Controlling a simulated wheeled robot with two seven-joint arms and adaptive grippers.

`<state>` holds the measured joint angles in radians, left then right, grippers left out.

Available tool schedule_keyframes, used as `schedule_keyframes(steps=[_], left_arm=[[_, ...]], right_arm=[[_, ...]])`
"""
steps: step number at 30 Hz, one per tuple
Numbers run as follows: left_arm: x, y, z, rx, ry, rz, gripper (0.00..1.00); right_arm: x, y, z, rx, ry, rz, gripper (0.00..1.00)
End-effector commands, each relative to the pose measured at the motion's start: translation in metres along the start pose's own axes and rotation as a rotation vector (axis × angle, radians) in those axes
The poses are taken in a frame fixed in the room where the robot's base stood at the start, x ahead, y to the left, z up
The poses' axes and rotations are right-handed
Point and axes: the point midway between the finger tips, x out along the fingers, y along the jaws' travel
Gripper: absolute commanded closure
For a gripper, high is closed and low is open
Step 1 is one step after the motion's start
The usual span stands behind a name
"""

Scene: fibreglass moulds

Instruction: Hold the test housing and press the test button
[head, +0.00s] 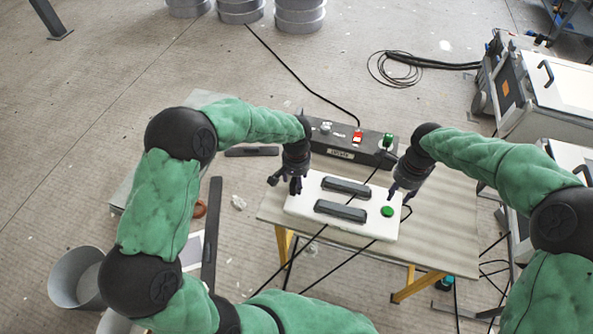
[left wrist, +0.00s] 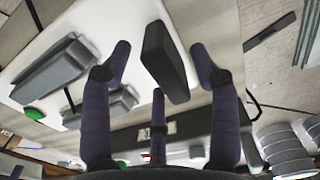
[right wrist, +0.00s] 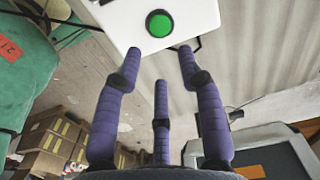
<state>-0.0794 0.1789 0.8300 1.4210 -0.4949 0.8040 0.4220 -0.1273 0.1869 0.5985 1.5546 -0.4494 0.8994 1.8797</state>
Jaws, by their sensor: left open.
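The white test housing (head: 300,207) lies on the table. It has two black bar handles (head: 347,187) (head: 341,211) and a round green button (head: 387,211) near its right end. My left gripper (head: 283,186) is open at the housing's left end. In the left wrist view, a dark handle (left wrist: 165,62) shows between its spread fingertips, with no clear contact. My right gripper (head: 399,195) is just right of the button. In the right wrist view, its fingers (right wrist: 159,50) are apart and empty, and the green button (right wrist: 159,28) shows just beyond them.
The table (head: 440,235) has bare room right of the housing. A dark control box (head: 350,142) with a red switch (head: 357,137) and a green knob (head: 388,140) stands behind. Black cables cross the housing and the floor. White equipment cases (head: 560,85) stand at the right.

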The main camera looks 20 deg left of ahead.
Motion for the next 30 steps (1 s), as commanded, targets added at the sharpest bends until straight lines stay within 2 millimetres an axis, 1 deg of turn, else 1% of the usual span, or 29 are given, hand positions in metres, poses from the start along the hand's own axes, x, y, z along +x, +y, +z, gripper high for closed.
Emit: schedule_keyframes(steps=[1, 3, 6, 11, 18, 20, 21, 23, 24, 25, 27, 29, 30], left_arm=[[0.007, 0.000, 0.000, 0.000, -0.002, -0.001, 0.39], [0.015, 0.000, 0.000, 0.001, -0.002, 0.000, 0.39], [0.022, 0.000, 0.000, 0.000, -0.002, 0.000, 0.39], [0.027, 0.000, 0.000, 0.000, 0.000, 0.000, 0.39], [0.027, 0.000, 0.000, 0.000, 0.000, 0.000, 0.39], [0.027, 0.000, 0.000, 0.000, 0.000, 0.000, 0.56], [0.027, 0.000, 0.000, 0.000, 0.000, 0.000, 0.67], [0.027, 0.000, 0.000, 0.000, 0.000, 0.000, 0.84], [0.027, 0.000, 0.000, 0.000, 0.000, 0.000, 0.96], [0.027, 0.000, 0.000, 0.000, 0.000, 0.000, 1.00], [0.027, 0.000, 0.000, 0.000, 0.000, 0.000, 1.00], [0.027, 0.000, 0.000, 0.000, 0.000, 0.000, 1.00], [0.027, 0.000, 0.000, 0.000, 0.000, 0.000, 1.00]], right_arm=[[0.000, 0.000, 0.000, 0.000, 0.000, 0.000, 0.61], [0.000, 0.000, 0.000, 0.000, 0.000, 0.000, 0.61], [0.000, 0.000, 0.000, 0.000, 0.000, 0.000, 0.61], [0.000, 0.000, 0.000, 0.000, 0.000, 0.000, 0.61], [0.000, 0.000, 0.000, 0.000, 0.000, 0.000, 0.61], [0.000, 0.000, 0.000, 0.000, 0.000, 0.000, 0.61], [0.000, 0.000, 0.000, 0.000, 0.000, 0.000, 0.61], [0.000, 0.000, 0.000, 0.000, 0.000, 0.000, 0.61], [0.000, 0.000, 0.000, 0.000, 0.000, 0.000, 0.61], [0.000, 0.000, 0.000, 0.000, 0.000, 0.000, 0.61], [0.000, 0.000, 0.000, 0.000, 0.000, 0.000, 0.61], [0.000, 0.000, 0.000, 0.000, 0.000, 0.000, 0.78], [0.000, 0.000, 0.000, 0.000, 0.000, 0.000, 0.89]])
